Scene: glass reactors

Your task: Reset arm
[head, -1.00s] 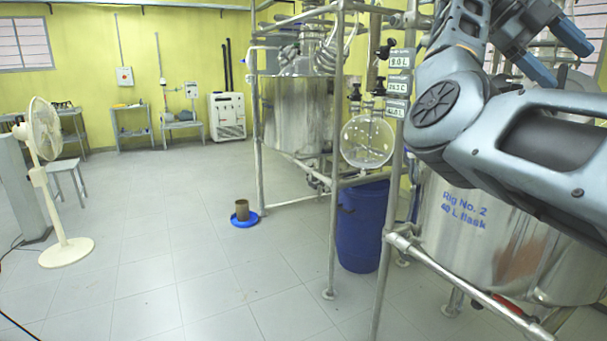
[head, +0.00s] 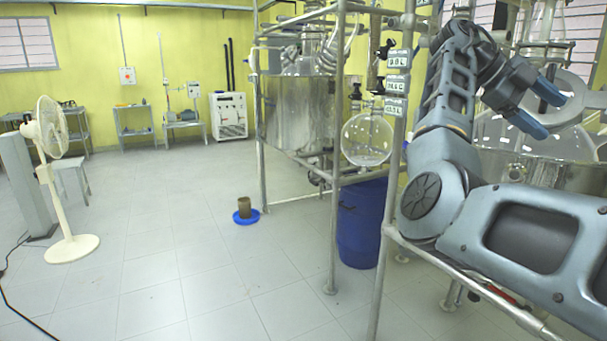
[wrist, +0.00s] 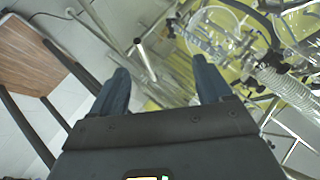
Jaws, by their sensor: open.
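My gripper (head: 538,109) is at the upper right of the head view, at the end of my bent arm. Its two blue-grey fingers are apart and nothing is between them. It is in front of the large metal vessel (head: 575,147) on the right, and I cannot tell how far from it. In the wrist view my gripper (wrist: 160,85) shows two spread fingers with pipes and glassware beyond them.
A metal pipe frame (head: 384,240) stands left of my arm. A round glass flask (head: 366,138) hangs above a blue drum (head: 361,225). A white fan (head: 48,150) stands at the left. A blue dish (head: 245,217) lies on the floor.

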